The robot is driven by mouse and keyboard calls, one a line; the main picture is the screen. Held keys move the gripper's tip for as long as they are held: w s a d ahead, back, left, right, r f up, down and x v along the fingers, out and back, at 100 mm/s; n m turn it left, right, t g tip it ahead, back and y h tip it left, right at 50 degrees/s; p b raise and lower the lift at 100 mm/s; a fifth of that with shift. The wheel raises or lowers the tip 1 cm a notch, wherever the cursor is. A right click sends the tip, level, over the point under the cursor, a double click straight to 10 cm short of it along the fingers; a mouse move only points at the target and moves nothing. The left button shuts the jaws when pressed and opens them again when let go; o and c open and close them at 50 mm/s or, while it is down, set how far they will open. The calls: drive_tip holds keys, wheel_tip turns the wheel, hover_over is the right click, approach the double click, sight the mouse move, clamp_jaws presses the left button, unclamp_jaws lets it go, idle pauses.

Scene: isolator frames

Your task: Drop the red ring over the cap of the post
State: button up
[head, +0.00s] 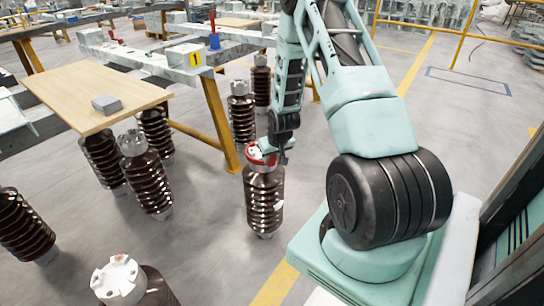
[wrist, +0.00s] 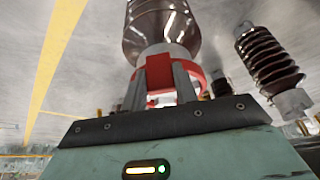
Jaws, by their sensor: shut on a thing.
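The red ring (head: 261,155) is at the top of the brown ribbed post (head: 264,200) in the head view. My gripper (head: 279,154) comes down from above and is at the ring's right side. In the wrist view, my gripper (wrist: 159,82) is shut on a red block of the ring (wrist: 203,78), with a finger on each side. The post (wrist: 162,25) rises beyond it, and its grey cap is partly hidden behind the ring and fingers. The ring is lined up with the cap, at or close to its top. I cannot tell whether it rests on it.
Other brown ribbed posts stand left and behind, one (head: 146,172) by the wooden table (head: 85,90) and one (head: 242,112) near the yellow-legged bench (head: 218,115). A white-capped post (head: 121,280) is at the front left. Floor right of the held post is clear up to my base.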

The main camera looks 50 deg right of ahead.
drive_tip(key=shift+f+b, duration=2.25)
drive_tip(key=shift+f, duration=1.5)
drive_tip(key=o, duration=1)
drive_tip(key=shift+o, duration=0.2)
drive_tip(key=p+v, duration=0.5)
drive_tip(key=v, duration=1.2)
drive_tip(key=shift+r, duration=0.25)
drive_tip(key=shift+w, duration=0.1)
